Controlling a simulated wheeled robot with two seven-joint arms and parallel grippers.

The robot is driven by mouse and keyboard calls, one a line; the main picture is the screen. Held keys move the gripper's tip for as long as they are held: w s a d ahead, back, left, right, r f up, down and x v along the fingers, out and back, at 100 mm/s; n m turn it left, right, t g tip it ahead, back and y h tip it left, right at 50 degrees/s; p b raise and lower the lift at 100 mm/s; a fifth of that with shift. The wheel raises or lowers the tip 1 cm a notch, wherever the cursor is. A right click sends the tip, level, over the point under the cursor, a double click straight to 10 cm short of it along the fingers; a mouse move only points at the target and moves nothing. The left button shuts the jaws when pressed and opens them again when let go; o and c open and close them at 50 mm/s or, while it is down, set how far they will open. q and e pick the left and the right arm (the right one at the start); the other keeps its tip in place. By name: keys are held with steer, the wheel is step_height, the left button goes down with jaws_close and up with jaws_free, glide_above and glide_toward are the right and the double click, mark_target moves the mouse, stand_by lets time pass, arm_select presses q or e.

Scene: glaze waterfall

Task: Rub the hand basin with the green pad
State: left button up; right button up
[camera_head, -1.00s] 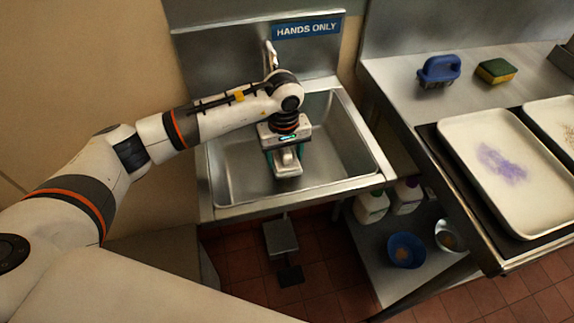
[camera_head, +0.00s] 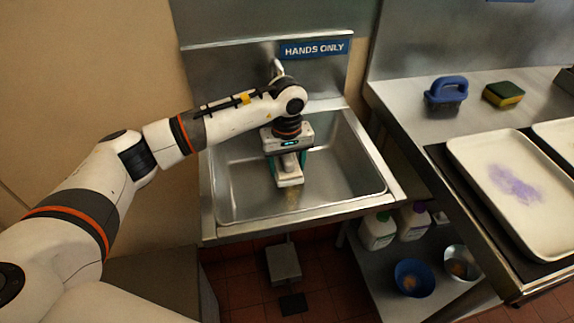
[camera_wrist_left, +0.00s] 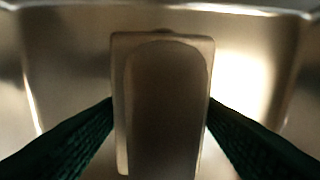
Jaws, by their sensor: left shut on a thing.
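The steel hand basin (camera_head: 345,170) stands below the "HANDS ONLY" sign in the head view; its walls also show in the left wrist view (camera_wrist_left: 60,60). My left gripper (camera_head: 287,165) is down inside the basin, shut on a pale pad holder (camera_head: 289,181). In the left wrist view the holder (camera_wrist_left: 165,110) sits between my dark green fingers. Its underside is hidden, so I cannot see the green pad face or tell whether it touches the basin floor. A brownish patch (camera_head: 292,197) shows just in front of the holder. My right gripper is out of view.
A tap (camera_head: 277,67) rises at the basin's back. On the steel counter to the right are a blue brush (camera_head: 446,92), a yellow-green sponge (camera_head: 504,94) and a tray (camera_head: 480,150) with a purple smear. Bottles (camera_head: 377,231) and a blue bowl (camera_head: 413,278) stand on the shelf below.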

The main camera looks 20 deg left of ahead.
arm_select(q)
steer(key=shift+s+d, duration=0.15)
steer(key=shift+s, duration=0.35)
steer(key=shift+s+d+r+p, duration=0.1)
steer(key=shift+s+d+p, duration=0.15)
steer(key=shift+s+d, duration=0.55)
steer(key=shift+s+d+p, duration=0.2)
steer(key=shift+s+d, duration=0.4)
steer(key=shift+s, duration=0.3)
steer(key=shift+s+d+r, duration=0.1)
steer(key=shift+s+d, duration=0.65)
steer(key=shift+s, duration=0.35)
steer(key=shift+s+d+r, duration=0.1)
steer(key=shift+s+d, duration=0.6)
steer(key=shift+s, duration=0.35)
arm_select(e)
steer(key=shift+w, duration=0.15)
